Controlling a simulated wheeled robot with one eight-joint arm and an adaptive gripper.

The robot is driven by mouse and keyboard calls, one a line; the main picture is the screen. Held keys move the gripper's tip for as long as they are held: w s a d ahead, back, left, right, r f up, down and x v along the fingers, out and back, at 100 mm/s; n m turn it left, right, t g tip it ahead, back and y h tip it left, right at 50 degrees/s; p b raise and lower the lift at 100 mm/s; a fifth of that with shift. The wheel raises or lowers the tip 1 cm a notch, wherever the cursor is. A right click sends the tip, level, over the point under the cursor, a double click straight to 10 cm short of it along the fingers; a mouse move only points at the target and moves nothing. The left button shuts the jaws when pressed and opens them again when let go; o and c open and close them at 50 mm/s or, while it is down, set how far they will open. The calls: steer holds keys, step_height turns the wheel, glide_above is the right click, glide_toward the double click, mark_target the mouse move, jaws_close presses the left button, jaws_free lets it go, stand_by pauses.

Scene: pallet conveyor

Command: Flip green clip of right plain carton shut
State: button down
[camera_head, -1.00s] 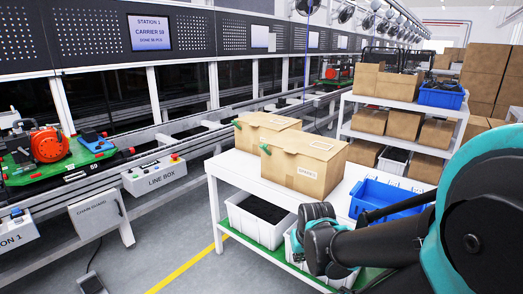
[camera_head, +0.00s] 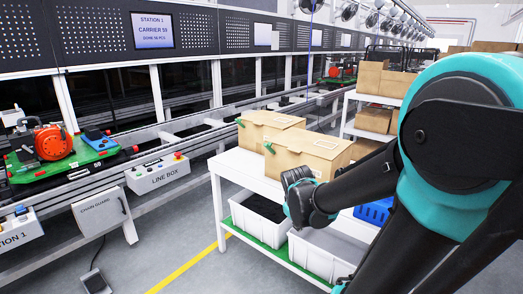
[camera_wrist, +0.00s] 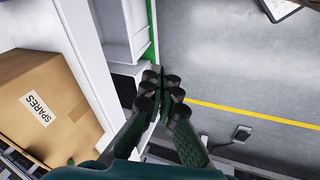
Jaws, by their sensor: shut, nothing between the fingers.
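Two brown cartons stand side by side on the white table. The right carton (camera_head: 303,162) has a green clip (camera_head: 269,148) jutting out at the left end of its lid. The left carton (camera_head: 262,126) has a similar green clip (camera_head: 240,123). My gripper (camera_head: 297,200) is in front of the right carton, near the table's front edge, and hides part of its front. In the wrist view, my gripper's fingers (camera_wrist: 162,88) are together and empty.
White bins (camera_head: 330,262) stand on the lower shelf, below my gripper. A blue bin (camera_head: 374,211) is partly hidden behind my arm. The conveyor with the line box (camera_head: 157,174) runs at the left.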

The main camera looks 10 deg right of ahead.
steer(key=w+a+r+n+h, duration=0.1)
steer(key=w+r+n, duration=0.15)
steer(key=w, duration=0.25)
steer(key=w+a+r+n+t+h, duration=0.1)
steer(key=w+a+r+n, duration=0.1)
steer(key=w+n, duration=0.3)
steer(key=w+a+r+n+h, duration=0.1)
steer(key=w+r+n, duration=0.2)
steer(key=w, duration=0.3)
steer(key=w+a+r+n+t+h, duration=0.1)
steer(key=w+a+r+n, duration=0.2)
steer(key=w+a+n, duration=0.2)
steer(key=w+a+r+n+t+h, duration=0.2)
steer(key=w+a+n, duration=0.3)
steer(key=w+a, duration=0.3)
steer(key=shift+w+a+r, duration=0.15)
steer(key=shift+w+r, duration=0.5)
steer(key=shift+r, duration=0.2)
steer(key=w+d+f, duration=0.2)
steer(key=w+d, duration=0.6)
steer(key=shift+f, duration=0.15)
steer(key=shift+d, duration=0.15)
steer(key=shift+w+r, duration=0.1)
steer(key=shift+r, duration=0.15)
